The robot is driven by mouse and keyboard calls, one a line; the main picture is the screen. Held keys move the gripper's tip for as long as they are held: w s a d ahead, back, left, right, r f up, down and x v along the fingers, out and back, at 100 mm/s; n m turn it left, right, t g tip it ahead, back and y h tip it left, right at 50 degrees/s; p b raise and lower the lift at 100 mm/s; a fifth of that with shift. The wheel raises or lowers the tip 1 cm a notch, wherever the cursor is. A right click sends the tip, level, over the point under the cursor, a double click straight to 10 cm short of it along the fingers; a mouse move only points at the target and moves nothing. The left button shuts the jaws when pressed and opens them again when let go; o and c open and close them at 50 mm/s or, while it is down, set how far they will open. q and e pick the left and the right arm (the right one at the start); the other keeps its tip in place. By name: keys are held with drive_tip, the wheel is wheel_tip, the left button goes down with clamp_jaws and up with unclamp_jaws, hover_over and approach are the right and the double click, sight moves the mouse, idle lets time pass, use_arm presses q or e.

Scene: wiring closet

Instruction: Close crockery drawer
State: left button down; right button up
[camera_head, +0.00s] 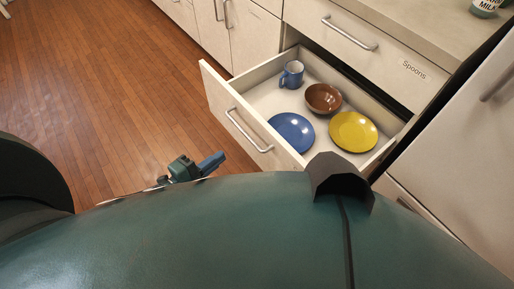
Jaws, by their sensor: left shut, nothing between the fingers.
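The crockery drawer (226,99) stands pulled out from the white cabinet. Its front carries a silver bar handle (246,132). Inside lie a blue mug (291,74), a brown bowl (323,97), a blue plate (291,131) and a yellow plate (353,131). My left gripper (211,163) is shut and empty, low over the floor side, to the left of and in front of the drawer front, apart from it. My right gripper is not in view. My own green body hides the near right corner of the drawer.
A closed drawer labelled "Spoons" (388,62) sits above the open one, under the countertop (440,25). A milk container (486,7) stands on the counter. A pale door with a handle (466,140) is at right. Wooden floor (110,80) at left is clear.

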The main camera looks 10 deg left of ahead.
use_arm(q)
drive_tip(key=w+d+m+h+b, duration=0.1)
drive_tip(key=w+d+m, duration=0.1)
drive_tip(key=w, duration=0.1)
drive_tip(key=w+d+f+m+h, duration=0.1)
drive_tip(key=w+d+m, duration=0.1)
drive_tip(key=w+d, duration=0.1)
drive_tip(key=w+d+f+m+h+b, duration=0.1)
drive_tip(key=w+d+m, duration=0.1)
drive_tip(key=w, duration=0.3)
drive_tip(key=shift+d+b, duration=0.15)
drive_tip(key=shift+b, duration=0.2)
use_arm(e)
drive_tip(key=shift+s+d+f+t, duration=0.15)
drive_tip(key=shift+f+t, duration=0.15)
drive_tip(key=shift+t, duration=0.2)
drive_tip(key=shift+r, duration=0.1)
use_arm(q)
drive_tip(key=shift+d, duration=0.1)
